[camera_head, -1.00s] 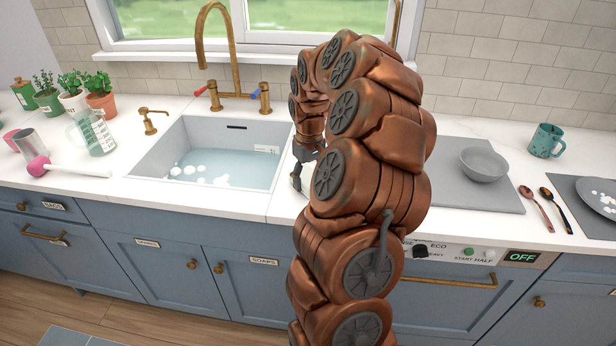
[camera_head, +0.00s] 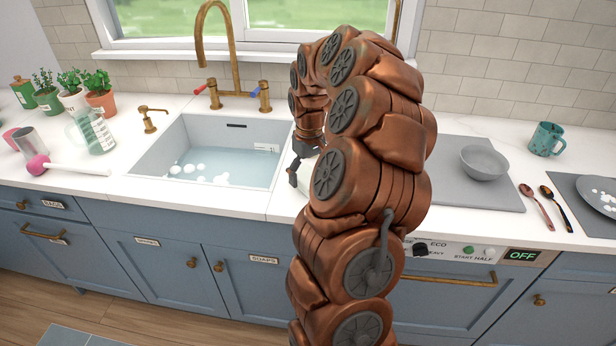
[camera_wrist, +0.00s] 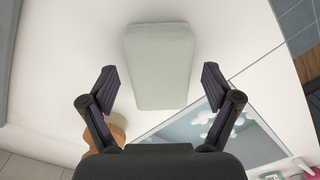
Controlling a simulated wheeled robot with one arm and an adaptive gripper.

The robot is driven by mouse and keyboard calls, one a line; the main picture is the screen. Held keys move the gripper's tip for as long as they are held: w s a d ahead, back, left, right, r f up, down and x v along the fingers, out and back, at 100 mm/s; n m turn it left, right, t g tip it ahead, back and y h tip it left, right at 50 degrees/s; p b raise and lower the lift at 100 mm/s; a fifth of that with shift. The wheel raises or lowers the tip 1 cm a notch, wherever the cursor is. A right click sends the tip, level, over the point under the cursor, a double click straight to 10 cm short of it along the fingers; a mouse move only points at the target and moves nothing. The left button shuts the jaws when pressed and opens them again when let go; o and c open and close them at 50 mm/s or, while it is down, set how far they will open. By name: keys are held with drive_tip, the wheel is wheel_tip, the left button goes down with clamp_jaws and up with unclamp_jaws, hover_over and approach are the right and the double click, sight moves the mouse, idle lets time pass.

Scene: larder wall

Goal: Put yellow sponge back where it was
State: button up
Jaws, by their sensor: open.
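No clearly yellow sponge shows in either view. In the wrist view a pale grey-green block (camera_wrist: 160,60) with rounded edges lies on the white counter. It may be the sponge, but its colour does not look yellow. My gripper (camera_wrist: 160,84) is open, with one finger to each side of the block's near end and gaps between. In the head view my gripper (camera_head: 294,172) is over the counter just right of the sink (camera_head: 205,165), partly hidden by my arm. The block is hidden there.
The sink holds water and white suds. A brass tap (camera_head: 232,55) stands behind it. Potted herbs (camera_head: 98,92), a glass jug (camera_head: 92,132) and a pink-headed tool (camera_head: 75,168) are at left. A grey mat (camera_head: 460,190) with a bowl (camera_head: 484,162) lies at right.

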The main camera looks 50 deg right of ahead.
sight(309, 175)
wheel_tip(309, 175, up, 9)
drive_tip(key=shift+d+r+b, duration=0.15)
drive_tip(key=shift+b, duration=0.65)
drive_tip(key=shift+r, duration=0.9)
drive_tip(key=s+a+n, duration=0.1)
drive_tip(key=s+a, duration=0.1)
drive_tip(key=a, duration=0.9)
drive_tip(key=s+a+n, duration=0.2)
drive_tip(key=a, duration=0.8)
drive_tip(key=s+a+f+g, duration=0.1)
drive_tip(key=s+a+f, duration=0.3)
drive_tip(key=s, duration=0.5)
drive_tip(key=s+a+f+m, duration=0.1)
drive_tip(key=s+a+f, duration=0.3)
drive_tip(key=s+a, duration=0.4)
drive_tip(key=s, duration=0.2)
drive_tip(key=shift+s+g, duration=0.3)
drive_tip(key=shift+g, duration=0.1)
drive_tip(key=shift+r, duration=0.1)
